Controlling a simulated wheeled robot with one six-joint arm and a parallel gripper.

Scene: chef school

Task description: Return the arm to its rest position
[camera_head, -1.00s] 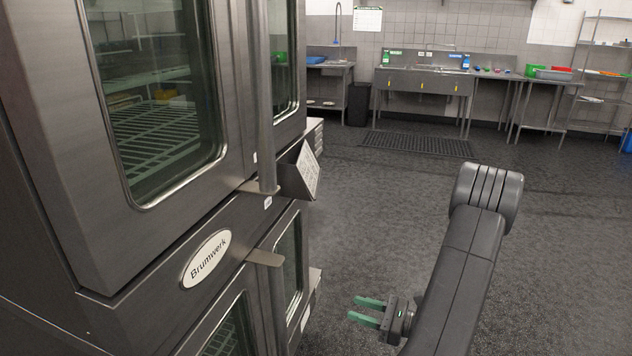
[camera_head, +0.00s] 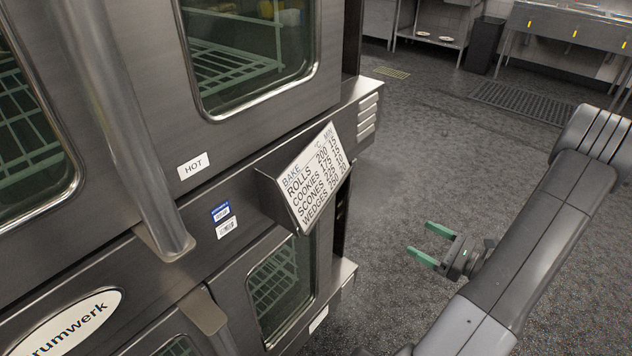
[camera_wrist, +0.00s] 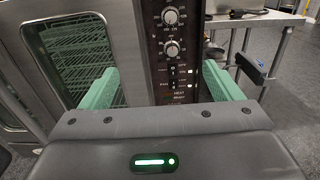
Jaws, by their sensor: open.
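My gripper (camera_head: 430,244) shows at the right of the head view, on the end of my dark grey arm. Its two green fingers are apart with nothing between them. They point left toward the steel oven (camera_head: 240,152), with floor visible between fingers and oven. In the wrist view the two green fingers (camera_wrist: 168,88) stand wide apart, and the oven's control panel (camera_wrist: 172,45) with dials shows beyond them. My arm reaches from the bottom of the head view up to a bend at the right.
A tilted card of baking times (camera_head: 312,178) sticks out from the oven front. Vertical door handles (camera_head: 125,130) also stand out. The dark floor (camera_head: 420,130) right of the oven is clear.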

